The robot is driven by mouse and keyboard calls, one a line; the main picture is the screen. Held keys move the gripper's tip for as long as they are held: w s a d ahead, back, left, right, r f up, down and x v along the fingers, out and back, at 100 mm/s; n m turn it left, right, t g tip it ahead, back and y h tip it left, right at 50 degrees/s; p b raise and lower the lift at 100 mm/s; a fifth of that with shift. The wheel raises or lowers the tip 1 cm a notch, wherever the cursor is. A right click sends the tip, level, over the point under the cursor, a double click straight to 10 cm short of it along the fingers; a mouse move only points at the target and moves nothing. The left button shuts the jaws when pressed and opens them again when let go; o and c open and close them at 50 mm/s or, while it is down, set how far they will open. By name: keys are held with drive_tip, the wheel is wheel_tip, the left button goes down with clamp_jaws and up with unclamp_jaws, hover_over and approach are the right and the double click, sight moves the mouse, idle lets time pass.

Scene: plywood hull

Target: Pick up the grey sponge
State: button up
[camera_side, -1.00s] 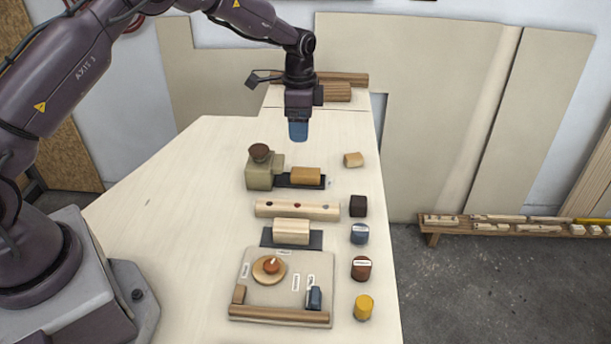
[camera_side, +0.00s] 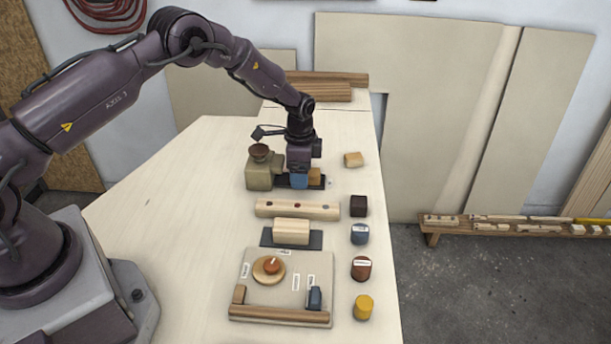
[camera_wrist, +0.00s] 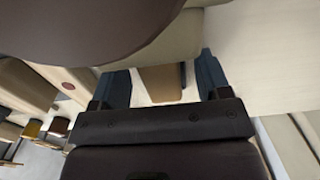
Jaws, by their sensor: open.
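I see no plainly grey sponge. A tan-orange block (camera_side: 315,175) lies on a dark tray (camera_side: 322,185), partly hidden by my gripper. My gripper (camera_side: 299,181) points straight down at that tray, its blue fingers in front of the block's left part. In the wrist view my gripper (camera_wrist: 163,78) is open, with a brown block (camera_wrist: 162,84) showing between its two blue fingers, and no grip on it is visible. A pale block (camera_side: 291,231) lies on another dark tray (camera_side: 266,238) nearer the camera.
Close left of my gripper stands an olive machine (camera_side: 258,175) with a brown bowl-like top. A wooden bar with holes (camera_side: 297,209) lies just in front. Several small blocks and cans, such as a yellow can (camera_side: 363,307), line the right edge. The table's left side is clear.

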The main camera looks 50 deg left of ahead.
drive_tip(key=c, duration=1)
drive_tip(key=shift+r, duration=0.4)
wheel_tip(320, 180, up, 3)
drive_tip(key=shift+f, duration=0.2)
drive_tip(key=s+d+r, duration=0.1)
drive_tip(key=s+r, duration=0.8)
drive_tip(key=s, duration=0.5)
drive_tip(key=shift+d+r, duration=0.25)
drive_tip(key=shift+d, duration=0.05)
